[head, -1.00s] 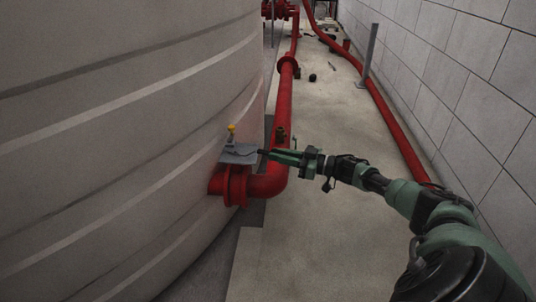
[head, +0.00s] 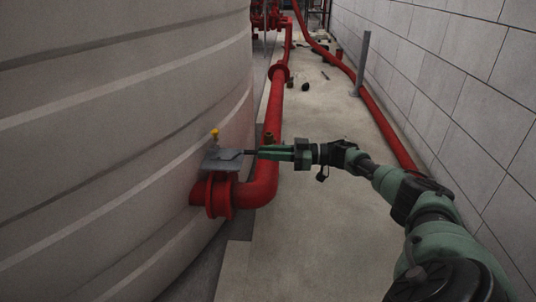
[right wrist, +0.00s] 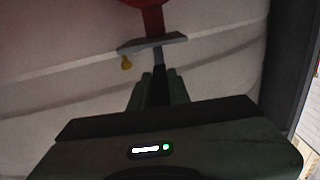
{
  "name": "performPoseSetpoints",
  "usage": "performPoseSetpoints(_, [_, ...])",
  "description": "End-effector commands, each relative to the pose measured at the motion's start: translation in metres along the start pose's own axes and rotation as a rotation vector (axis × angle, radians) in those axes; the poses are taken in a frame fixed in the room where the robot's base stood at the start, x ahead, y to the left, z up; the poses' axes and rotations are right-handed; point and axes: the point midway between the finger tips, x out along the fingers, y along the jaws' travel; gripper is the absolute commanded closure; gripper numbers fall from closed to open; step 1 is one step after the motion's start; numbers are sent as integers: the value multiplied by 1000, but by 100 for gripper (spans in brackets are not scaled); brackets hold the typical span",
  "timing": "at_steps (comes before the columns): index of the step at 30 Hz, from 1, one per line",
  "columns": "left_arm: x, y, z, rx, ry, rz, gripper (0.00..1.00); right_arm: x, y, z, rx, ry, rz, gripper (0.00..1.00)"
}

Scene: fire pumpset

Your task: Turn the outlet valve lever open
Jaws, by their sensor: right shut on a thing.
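The outlet valve is a red flanged fitting (head: 218,196) low on the tank side, with a grey plate (head: 222,160) on top. The plate also shows in the right wrist view (right wrist: 150,43). A short lever with a dark handle (right wrist: 158,72) and grey shank runs from the plate toward my right gripper (head: 262,152). My right gripper is shut on this lever, its green fingers on either side of the handle in the right wrist view (right wrist: 158,92). The handle's end is hidden between the fingers. My left gripper is not in view.
A yellow knob (head: 214,133) stands by the plate. The large ribbed tank (head: 100,150) fills the left. A red pipe (head: 274,120) runs away from the fitting. Another red pipe (head: 385,125) lies along the block wall (head: 450,80). The floor between is mostly clear.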

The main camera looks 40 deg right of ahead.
Motion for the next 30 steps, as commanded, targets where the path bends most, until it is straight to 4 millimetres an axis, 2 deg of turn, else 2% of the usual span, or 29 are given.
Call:
performPoseSetpoints(4, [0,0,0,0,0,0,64,2,-2,1,0,-1,-9,100])
performPoseSetpoints(5, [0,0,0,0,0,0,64,2,-3,1,0,-1,-9,77])
performPoseSetpoints(6, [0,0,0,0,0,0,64,2,-3,1,0,0,-9,66])
performPoseSetpoints(7, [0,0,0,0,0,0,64,2,-3,1,0,0,-9,61])
performPoseSetpoints(18, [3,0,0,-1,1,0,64,-4,-2,-1,0,0,-7,61])
performPoseSetpoints(22, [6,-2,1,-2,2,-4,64,-22,-1,-2,0,-3,-6,61])
performPoseSetpoints(25, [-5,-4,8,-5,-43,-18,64,-39,0,-2,1,-3,-7,61])
performPoseSetpoints(30, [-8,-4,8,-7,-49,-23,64,-63,0,-1,0,-1,-9,61])
